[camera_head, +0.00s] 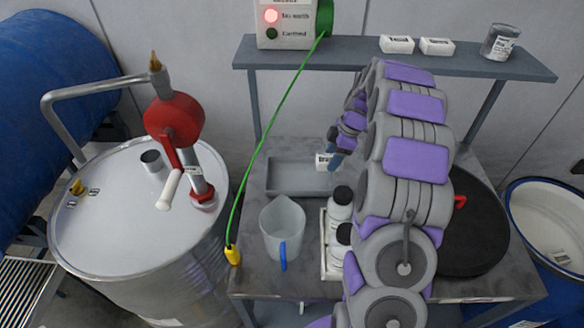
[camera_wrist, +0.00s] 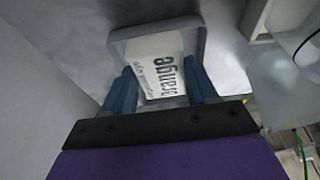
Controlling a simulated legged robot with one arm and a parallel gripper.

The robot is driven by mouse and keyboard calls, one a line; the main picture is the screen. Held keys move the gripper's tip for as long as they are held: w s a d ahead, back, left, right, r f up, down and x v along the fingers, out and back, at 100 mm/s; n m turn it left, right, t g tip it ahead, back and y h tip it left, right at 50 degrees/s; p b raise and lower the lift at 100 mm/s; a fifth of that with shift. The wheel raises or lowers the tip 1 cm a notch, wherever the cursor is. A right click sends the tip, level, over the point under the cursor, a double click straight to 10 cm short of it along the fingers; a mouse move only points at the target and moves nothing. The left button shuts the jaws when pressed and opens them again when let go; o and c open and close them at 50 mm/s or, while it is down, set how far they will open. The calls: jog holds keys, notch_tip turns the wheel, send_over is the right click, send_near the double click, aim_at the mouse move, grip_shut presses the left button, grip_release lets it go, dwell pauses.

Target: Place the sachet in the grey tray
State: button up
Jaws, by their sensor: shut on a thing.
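The grey tray (camera_head: 290,188) is a shallow rectangular tray lying on the metal bench, left of my arm. My gripper (camera_head: 332,160) is at the tray's right end. Its blue fingers are shut on the white sachet (camera_head: 322,163), which shows dark print. In the wrist view, my gripper (camera_wrist: 162,88) has the sachet (camera_wrist: 160,62) between its two fingers, with the tray's rim (camera_wrist: 160,27) framed around it. The sachet appears over or inside the tray; I cannot tell whether it touches the tray floor.
A clear jug (camera_head: 283,228) and a white rack with bottles (camera_head: 340,207) stand in front of the tray. A shelf (camera_head: 350,60) spans above the bench. A green cable (camera_head: 268,150) hangs at left. A drum with a red pump (camera_head: 175,120) stands left.

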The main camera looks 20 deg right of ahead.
jog(key=w+a+p, duration=0.1)
jog(key=a, duration=0.3)
jog(key=w+a+f, duration=0.1)
jog(key=w+a, duration=0.1)
jog(key=a, duration=0.2)
jog(key=w+a+p, duration=0.1)
jog(key=w+a, duration=0.1)
jog(key=a, duration=0.2)
jog(key=shift+f+p, duration=0.35)
jog(key=shift+f, duration=0.05)
jog(key=shift+d+f, duration=0.15)
jog(key=shift+f, duration=2.45)
jog(key=shift+f+b, duration=0.15)
jog(key=shift+b, duration=0.15)
jog(key=o, duration=1.1)
jog(key=shift+r, duration=0.2)
